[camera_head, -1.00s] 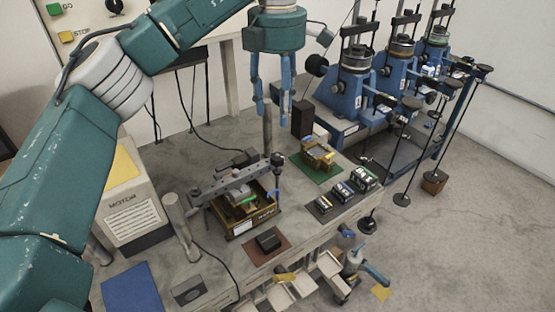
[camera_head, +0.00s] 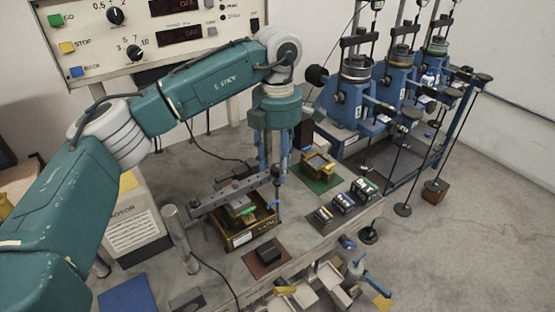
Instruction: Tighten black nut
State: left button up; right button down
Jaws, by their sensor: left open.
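My left gripper (camera_head: 275,172) points down over the right end of a grey metal bar (camera_head: 225,194). Its blue fingers are apart, around or just in front of the top of a thin upright rod (camera_head: 279,196). The bar lies across a brass-coloured box (camera_head: 250,233) on the bench. The black nut cannot be made out clearly; a dark piece at the rod's top is mostly hidden by the fingers. Whether the fingers touch it cannot be told. My right gripper is not in view.
A grey motor box (camera_head: 133,222) and an upright metal post (camera_head: 180,238) stand left of the brass box. A dark block on a brown mat (camera_head: 263,262) lies in front. Several small weights (camera_head: 343,203) and a green mat (camera_head: 322,182) lie right. Blue lever frames (camera_head: 345,103) stand behind.

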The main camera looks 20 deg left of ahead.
pick_arm(q)
jog(key=shift+f, duration=0.2)
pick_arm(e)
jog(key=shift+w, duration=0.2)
pick_arm(q)
jog(key=shift+c, duration=1)
grip_shut()
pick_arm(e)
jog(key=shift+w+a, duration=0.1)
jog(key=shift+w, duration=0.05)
pick_arm(q)
jog(key=shift+m, duration=0.3)
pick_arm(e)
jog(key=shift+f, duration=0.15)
pick_arm(q)
jog(key=m+b, duration=0.1)
jog(key=m, duration=0.1)
jog(key=shift+w+m, duration=0.1)
jog(key=shift+m, duration=0.3)
jog(key=m+b, duration=0.1)
jog(key=m, duration=0.8)
jog(key=shift+r+m, duration=0.1)
jog(key=shift+m, duration=2.6)
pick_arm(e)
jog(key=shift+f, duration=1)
